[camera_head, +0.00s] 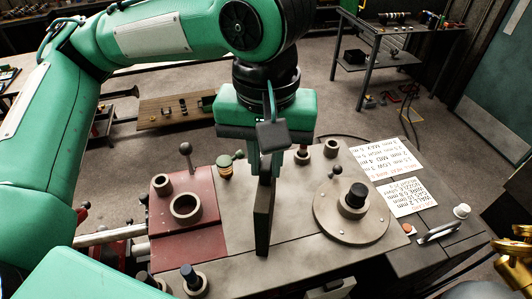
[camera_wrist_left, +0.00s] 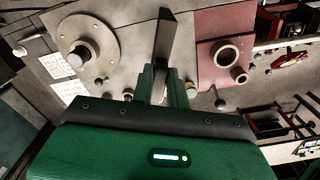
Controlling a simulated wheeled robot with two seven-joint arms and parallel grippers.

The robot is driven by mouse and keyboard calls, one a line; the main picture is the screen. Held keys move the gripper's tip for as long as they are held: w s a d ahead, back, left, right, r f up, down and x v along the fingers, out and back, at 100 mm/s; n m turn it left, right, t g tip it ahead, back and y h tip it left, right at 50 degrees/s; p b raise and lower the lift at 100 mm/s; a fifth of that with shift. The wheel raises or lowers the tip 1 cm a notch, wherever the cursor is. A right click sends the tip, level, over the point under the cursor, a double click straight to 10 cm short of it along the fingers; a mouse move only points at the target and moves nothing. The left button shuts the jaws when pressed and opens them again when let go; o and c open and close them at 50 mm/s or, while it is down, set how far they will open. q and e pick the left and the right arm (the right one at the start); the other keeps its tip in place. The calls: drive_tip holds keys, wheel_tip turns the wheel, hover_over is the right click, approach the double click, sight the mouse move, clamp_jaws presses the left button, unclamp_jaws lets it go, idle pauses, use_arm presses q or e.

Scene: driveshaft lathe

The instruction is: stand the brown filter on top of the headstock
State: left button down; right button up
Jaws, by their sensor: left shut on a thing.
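My left gripper (camera_head: 266,172) is shut on a dark, flat, grey-brown slab, which I take to be the brown filter (camera_head: 263,222). The slab is upright, long side vertical, and hangs below the fingers. It also shows edge-on in the left wrist view (camera_wrist_left: 164,38). It is over the grey top of the headstock (camera_head: 295,225), between the red section and the round plate. I cannot tell whether its lower end touches the top. The fingers cover its upper part. My right gripper is not in view.
The red section (camera_head: 205,240) carries a ring-shaped collar (camera_head: 186,207) and a ball lever. A round plate (camera_head: 376,213) with a dark-capped knob is to the right. A small orange-and-green fitting (camera_head: 225,170) stands left of the slab. Printed cards (camera_head: 386,160) lie at the right.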

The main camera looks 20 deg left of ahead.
use_arm(q)
drive_tip(key=shift+d+f, duration=0.1)
drive_tip(key=shift+f, duration=0.05)
drive_tip(key=c, duration=1.4)
unclamp_jaws()
wheel_tip(320, 180, up, 12)
drive_tip(key=b, duration=0.2)
drive_tip(key=shift+r+b, duration=0.2)
drive_tip(key=shift+b, duration=0.1)
